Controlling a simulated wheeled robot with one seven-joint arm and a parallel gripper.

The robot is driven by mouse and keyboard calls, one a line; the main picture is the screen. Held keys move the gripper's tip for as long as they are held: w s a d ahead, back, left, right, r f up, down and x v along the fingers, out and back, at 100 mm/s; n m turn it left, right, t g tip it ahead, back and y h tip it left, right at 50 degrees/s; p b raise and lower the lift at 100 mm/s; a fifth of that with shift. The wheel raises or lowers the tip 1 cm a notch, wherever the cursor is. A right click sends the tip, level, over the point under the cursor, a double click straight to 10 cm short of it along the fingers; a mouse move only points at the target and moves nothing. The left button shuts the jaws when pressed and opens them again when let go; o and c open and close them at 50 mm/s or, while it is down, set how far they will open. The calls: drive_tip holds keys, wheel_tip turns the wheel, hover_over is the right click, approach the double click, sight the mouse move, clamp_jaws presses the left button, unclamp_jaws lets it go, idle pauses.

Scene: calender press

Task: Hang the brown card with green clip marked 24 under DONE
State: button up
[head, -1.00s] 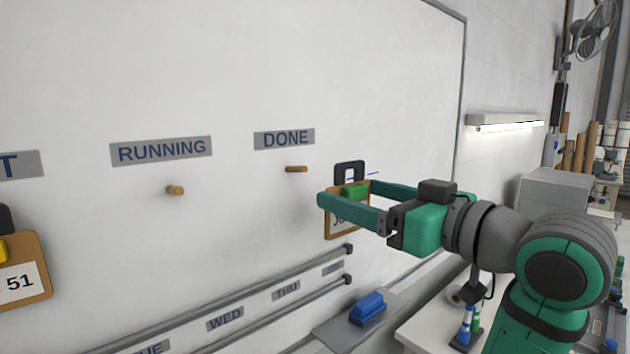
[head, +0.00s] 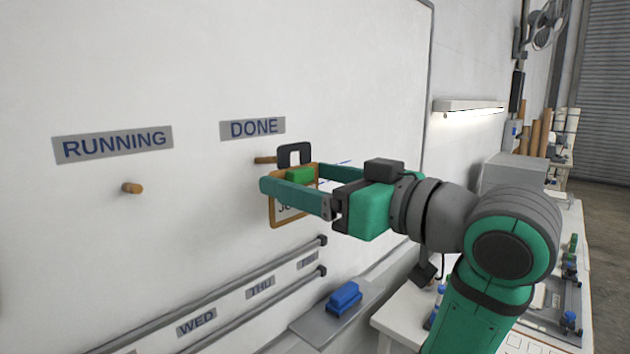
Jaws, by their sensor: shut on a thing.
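The brown card (head: 275,218) with its green clip (head: 300,175) and black hanging loop (head: 294,149) is held in my gripper (head: 290,190), which is shut on it. The fingers cover most of the card's face, so its number cannot be read. The card hangs upright in front of the whiteboard. The DONE label (head: 252,128) is above and left of the card. The wooden peg under DONE (head: 264,160) sticks out just left of the black loop. The loop partly overlaps the peg's end in the picture; I cannot tell whether the peg is through it.
The RUNNING label (head: 112,144) and its empty peg (head: 132,188) are further left on the whiteboard (head: 340,60). Rails with weekday labels run below. A blue eraser (head: 344,298) lies on the grey ledge at the lower right. A white workbench (head: 400,330) stands right.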

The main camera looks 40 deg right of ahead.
drive_tip(key=shift+w+a+f, duration=0.15)
drive_tip(key=shift+w, duration=1.3)
drive_tip(key=shift+w+a+f, duration=0.1)
drive_tip(key=shift+w, duration=1.3)
drive_tip(key=shift+w+f, duration=0.35)
drive_tip(key=shift+w, duration=0.25)
drive_tip(key=o, duration=1.1)
drive_tip(key=s, duration=1)
drive_tip(key=shift+s+d, duration=0.35)
